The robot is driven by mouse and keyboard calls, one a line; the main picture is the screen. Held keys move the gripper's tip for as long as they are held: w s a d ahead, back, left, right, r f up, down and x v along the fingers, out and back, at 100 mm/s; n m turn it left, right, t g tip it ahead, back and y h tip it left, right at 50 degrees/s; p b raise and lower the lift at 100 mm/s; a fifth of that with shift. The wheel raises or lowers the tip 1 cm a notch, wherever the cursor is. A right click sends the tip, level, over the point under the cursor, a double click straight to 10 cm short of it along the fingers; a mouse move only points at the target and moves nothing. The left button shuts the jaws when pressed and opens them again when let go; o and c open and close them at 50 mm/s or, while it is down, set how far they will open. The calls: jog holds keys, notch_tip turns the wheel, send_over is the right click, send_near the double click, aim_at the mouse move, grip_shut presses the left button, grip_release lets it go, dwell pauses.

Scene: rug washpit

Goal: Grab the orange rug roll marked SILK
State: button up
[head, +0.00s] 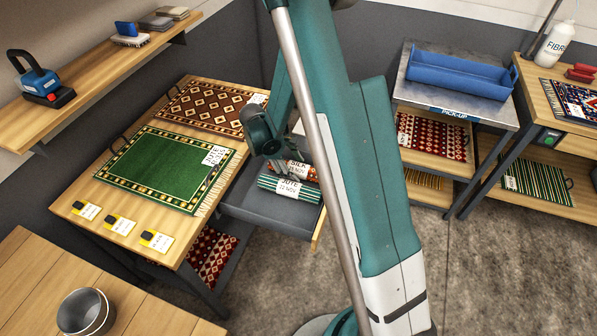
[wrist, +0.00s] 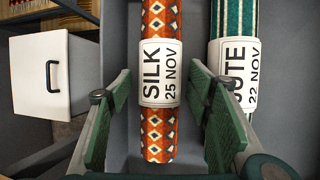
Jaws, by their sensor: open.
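The orange rug roll with white diamond patterns (wrist: 157,128) lies in an open grey drawer, its white label reading SILK 25 NOV. In the head view the SILK roll (head: 301,167) shows partly behind my arm. Beside it lies a green-and-white striped roll (wrist: 235,18) labelled JUTE 22 NOV; the JUTE roll also shows in the head view (head: 289,189). My gripper (wrist: 158,75) is open and empty, with its green fingers on either side of the SILK roll in the wrist picture. The right finger overlaps the JUTE roll's edge. I cannot tell how far above the rolls it is.
The drawer (head: 250,205) sticks out from the wooden table (head: 68,200), which bears a green rug (head: 152,165) and a brown diamond rug (head: 205,105). A white panel with a black handle (wrist: 40,85) stands left in the wrist view. A blue tray (head: 455,72) sits back right.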

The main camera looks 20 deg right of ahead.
aim_at(294, 165)
dwell(0.4)
jog(key=c, duration=1.1)
jog(key=shift+r, duration=0.1)
jog(key=shift+r+p, duration=1.3)
jog(key=shift+r, duration=3.65)
